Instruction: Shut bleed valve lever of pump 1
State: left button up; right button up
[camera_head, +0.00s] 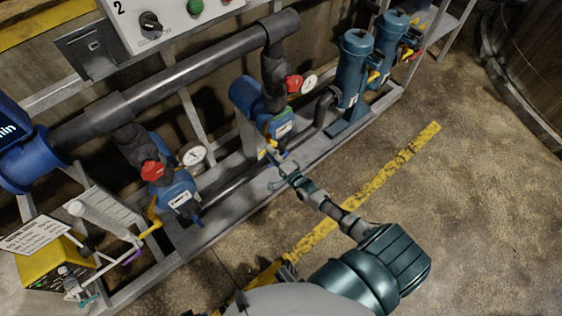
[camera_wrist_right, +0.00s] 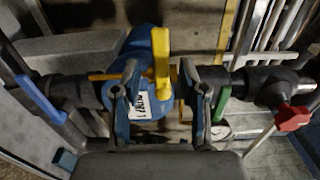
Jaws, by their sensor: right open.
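The pump at the middle of the head view has a blue body (camera_head: 281,127); its white label shows in the right wrist view (camera_wrist_right: 140,108) but is hard to read. The yellow valve lever (camera_wrist_right: 161,58) stands upright in the wrist view, in front of the blue pump body (camera_wrist_right: 140,45). My right gripper (camera_wrist_right: 160,82) is open, with one finger on each side of the lever's lower part; I cannot tell whether they touch it. In the head view my right gripper (camera_head: 281,170) reaches to the foot of this pump. My left gripper is not in view.
A second blue pump (camera_head: 176,192) stands to the left, beside a pressure gauge (camera_head: 193,155). In the wrist view a green lever (camera_wrist_right: 222,104), a red knob (camera_wrist_right: 292,117) and a blue lever (camera_wrist_right: 38,98) flank the gripper. Open floor (camera_head: 450,200) lies to the right.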

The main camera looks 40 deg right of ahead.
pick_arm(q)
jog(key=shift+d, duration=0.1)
pick_arm(e)
jog(key=s+d, duration=0.1)
jog(key=s, duration=0.8)
jog(key=shift+d, duration=0.15)
jog(key=shift+f, duration=0.1)
jog(key=s+a+f+n+g+p, duration=0.2)
jog(key=s+a+f+n+g, duration=0.3)
jog(key=f, duration=0.3)
jog(key=s+a+f+n+g+p, duration=0.1)
jog(key=s+a+f+n+g, duration=0.2)
jog(key=s+f+n, duration=0.4)
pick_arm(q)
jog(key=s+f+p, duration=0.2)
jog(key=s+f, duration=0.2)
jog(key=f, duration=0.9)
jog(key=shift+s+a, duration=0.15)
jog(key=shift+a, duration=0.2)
pick_arm(e)
jog(key=s+a+f+n+g, duration=0.2)
jog(key=s+f+n+g, duration=0.1)
jog(key=s, duration=0.5)
jog(key=s+a+f+n+g+h, duration=0.1)
jog(key=s+f+n+g, duration=0.3)
jog(key=s, duration=0.4)
jog(key=shift+s+a+f+g, duration=0.4)
jog(key=shift+a+f+g, duration=0.25)
jog(key=shift+f, duration=0.3)
